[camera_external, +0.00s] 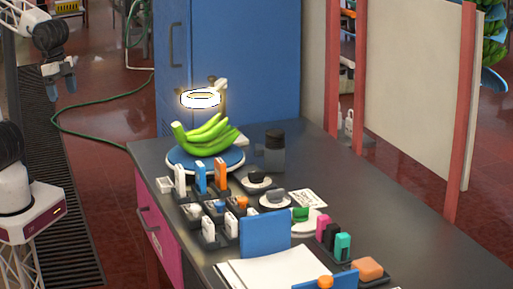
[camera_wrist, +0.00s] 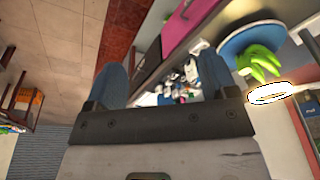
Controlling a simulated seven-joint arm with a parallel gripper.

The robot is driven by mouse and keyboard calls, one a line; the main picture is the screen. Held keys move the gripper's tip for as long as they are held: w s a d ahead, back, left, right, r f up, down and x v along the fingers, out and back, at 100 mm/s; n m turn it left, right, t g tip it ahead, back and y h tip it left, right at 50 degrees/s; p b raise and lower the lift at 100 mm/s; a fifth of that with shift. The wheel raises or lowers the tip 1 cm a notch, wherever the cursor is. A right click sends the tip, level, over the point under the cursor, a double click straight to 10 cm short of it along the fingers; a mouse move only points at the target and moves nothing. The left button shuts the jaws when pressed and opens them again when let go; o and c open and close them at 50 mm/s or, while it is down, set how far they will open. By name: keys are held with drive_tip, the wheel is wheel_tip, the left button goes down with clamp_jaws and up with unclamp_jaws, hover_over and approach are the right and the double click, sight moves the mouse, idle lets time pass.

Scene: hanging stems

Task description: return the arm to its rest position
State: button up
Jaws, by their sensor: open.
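My gripper (camera_external: 61,88) hangs in the upper left of the external view, fingers pointing down, well left of the table and touching nothing. Its two blue fingers stand wide apart in the wrist view (camera_wrist: 162,85), with nothing held between them. A bunch of green bananas (camera_external: 205,133) lies on a round blue plate (camera_external: 178,161) at the table's far left end. The bananas also show at the upper right of the wrist view (camera_wrist: 262,62).
The dark table (camera_external: 400,215) carries racks of small coloured items, a dark jar (camera_external: 274,150) and a blue board (camera_external: 265,233). A glowing ring lamp (camera_external: 200,98) stands behind the bananas. A blue cabinet (camera_external: 240,60) is at the back. The space around my gripper is clear.

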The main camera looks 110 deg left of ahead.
drive_tip(key=shift+n, duration=0.4)
drive_tip(key=s, duration=0.1)
drive_tip(key=s+f, duration=0.1)
drive_tip(key=s, duration=0.1)
drive_tip(key=s+f, duration=0.1)
drive_tip(key=s, duration=0.1)
drive_tip(key=shift+s+d, duration=0.15)
drive_tip(key=shift+d, duration=0.2)
